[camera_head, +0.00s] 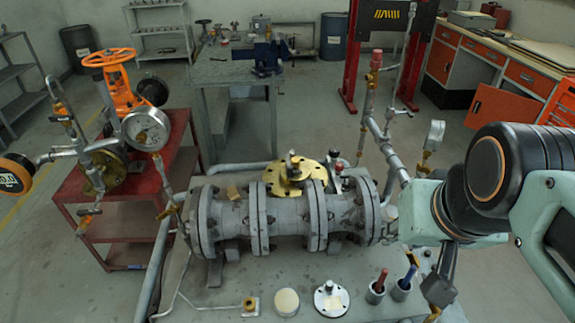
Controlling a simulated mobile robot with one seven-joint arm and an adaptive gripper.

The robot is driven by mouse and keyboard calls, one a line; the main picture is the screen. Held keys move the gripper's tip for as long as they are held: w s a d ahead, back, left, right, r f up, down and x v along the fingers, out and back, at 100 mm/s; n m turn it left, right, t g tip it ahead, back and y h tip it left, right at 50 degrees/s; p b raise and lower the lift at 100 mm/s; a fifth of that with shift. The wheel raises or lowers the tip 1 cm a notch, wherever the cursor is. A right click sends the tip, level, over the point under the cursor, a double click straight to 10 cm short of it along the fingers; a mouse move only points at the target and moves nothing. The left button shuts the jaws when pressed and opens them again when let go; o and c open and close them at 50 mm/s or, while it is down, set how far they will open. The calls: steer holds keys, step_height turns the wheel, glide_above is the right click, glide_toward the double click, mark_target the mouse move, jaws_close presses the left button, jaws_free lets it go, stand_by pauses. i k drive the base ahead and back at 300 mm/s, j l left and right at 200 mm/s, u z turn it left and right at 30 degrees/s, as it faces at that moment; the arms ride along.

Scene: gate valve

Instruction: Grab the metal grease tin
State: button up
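A small round tin (287,302) with a cream-coloured top stands at the front edge of the grey bench; it looks like the grease tin. Just right of it is a round metal flange-like disc (331,300) with a knob on top. My gripper (437,292) points down at the lower right, over the bench's right side, well to the right of the tin and apart from it. Only its dark outer side shows, so the finger opening is hidden. A bit of brass shows just below it, too small to tell what it is.
A red-handled tool and a blue-handled tool stand in metal cups (375,293) between tin and gripper. A brass fitting (250,305) sits left of the tin. The large grey flanged valve body (285,222) lies behind, with pipes and a gauge (146,129) rising at left.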

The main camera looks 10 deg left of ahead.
mark_target(286, 301)
steer(key=u, duration=0.9)
